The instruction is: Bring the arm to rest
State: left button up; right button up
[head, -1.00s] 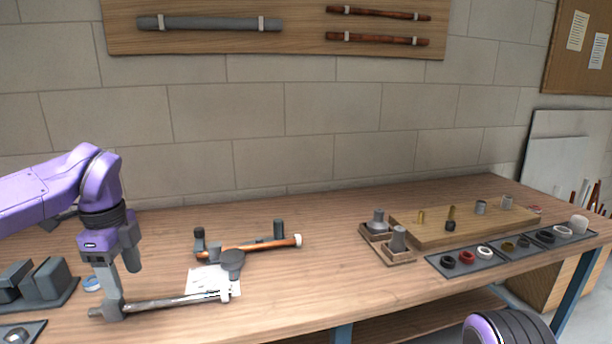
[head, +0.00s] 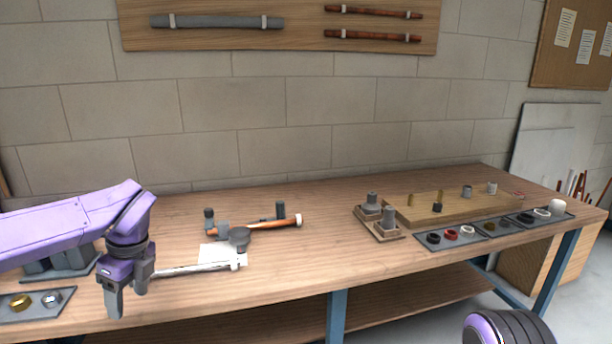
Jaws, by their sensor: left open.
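My left arm comes in from the left, purple with a dark wrist. My left gripper (head: 126,304) points down near the front left edge of the bench, open, with nothing seen between its fingers. A grey metal bar tool (head: 195,268) lies on the bench just right of the gripper, its left end hidden behind the gripper. My right gripper is not in view; only a rounded purple and black part of my own shows at the bottom right.
The wooden workbench (head: 300,265) holds a copper pipe (head: 262,228) on grey supports, a wooden block with fittings (head: 450,209), and a tray of rings (head: 490,231). A tray with two nuts (head: 36,304) lies left of the gripper. The bench's middle front is clear.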

pick_arm(q)
jog(key=s+f+m+t+y, duration=0.3)
jog(key=s+f+m, duration=0.1)
jog(key=f+m, duration=0.95)
jog(key=s+f+m+t+y, duration=0.2)
jog(key=s+f+m+y, duration=0.2)
jog(key=f+m, duration=0.9)
jog(key=s+d+f+m+h, duration=0.1)
jog(key=s+f+m+h, duration=0.1)
jog(key=s+f+m, duration=0.2)
jog(key=s+d+f+m+g+h, duration=0.1)
jog(key=s+f+m+h, duration=0.1)
jog(key=s+m, duration=0.6)
jog(key=s+d+f+m+h, duration=0.2)
jog(key=s+f+m, duration=0.3)
jog(key=s, duration=0.5)
jog(key=shift+s+f+m, duration=0.3)
jog(key=shift+s+m, duration=0.05)
jog(key=shift+m, duration=0.5)
jog(key=shift+c, duration=0.2)
